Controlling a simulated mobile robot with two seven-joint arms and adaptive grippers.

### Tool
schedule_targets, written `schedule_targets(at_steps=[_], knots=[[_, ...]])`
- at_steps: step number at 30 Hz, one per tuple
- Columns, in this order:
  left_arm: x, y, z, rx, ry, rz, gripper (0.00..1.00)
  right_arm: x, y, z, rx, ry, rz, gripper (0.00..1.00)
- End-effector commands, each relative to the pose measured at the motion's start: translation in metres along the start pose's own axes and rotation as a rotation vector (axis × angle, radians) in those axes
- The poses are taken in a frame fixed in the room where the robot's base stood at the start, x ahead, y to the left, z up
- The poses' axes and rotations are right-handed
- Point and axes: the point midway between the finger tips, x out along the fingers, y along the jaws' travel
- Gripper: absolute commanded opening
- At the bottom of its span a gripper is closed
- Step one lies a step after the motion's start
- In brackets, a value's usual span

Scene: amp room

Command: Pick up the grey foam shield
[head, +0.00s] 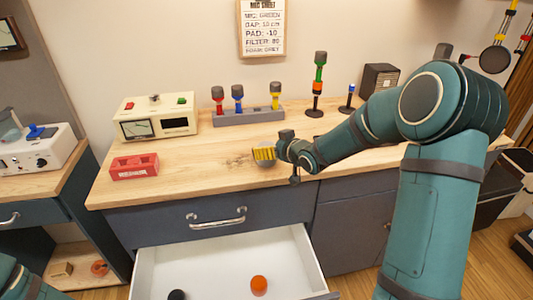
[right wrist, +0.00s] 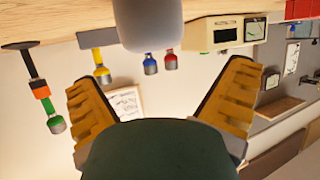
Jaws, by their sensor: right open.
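The grey foam shield (right wrist: 150,22) shows as a rounded grey shape at the top middle of the right wrist view, cut off by the frame's edge. It lies ahead of and between my right gripper's spread yellow fingers (right wrist: 160,95). In the head view my right gripper (head: 264,154) is low over the front of the wooden worktop, and a grey rounded edge (head: 268,163) shows beside its yellow fingers. The gripper is open. I cannot tell whether a finger touches the shield. My left gripper is out of view.
The worktop (head: 215,165) carries a red box (head: 134,167), a cream meter unit (head: 155,118), a grey rack (head: 248,115) with three microphones, and a standing green-topped microphone (head: 318,85). The open drawer (head: 215,262) holds a black foam piece (head: 177,295) and an orange one (head: 259,285).

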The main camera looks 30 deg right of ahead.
Motion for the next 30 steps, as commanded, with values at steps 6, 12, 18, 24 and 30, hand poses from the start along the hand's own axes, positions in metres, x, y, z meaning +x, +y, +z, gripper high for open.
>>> schedule_targets(at_steps=[6,12,18,24,30], knots=[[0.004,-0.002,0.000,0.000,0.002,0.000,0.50,0.016,0.002,0.004,0.000,-0.001,0.000,1.00],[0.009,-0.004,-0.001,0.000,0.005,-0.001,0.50,0.045,0.005,0.008,0.000,-0.001,-0.001,1.00],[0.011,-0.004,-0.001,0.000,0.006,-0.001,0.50,0.056,0.006,0.006,0.000,0.000,0.001,1.00],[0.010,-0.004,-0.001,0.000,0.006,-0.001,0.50,0.056,0.006,0.006,0.000,0.000,0.001,0.96],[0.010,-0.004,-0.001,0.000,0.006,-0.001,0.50,0.056,0.006,0.006,0.000,0.000,0.001,0.58]])
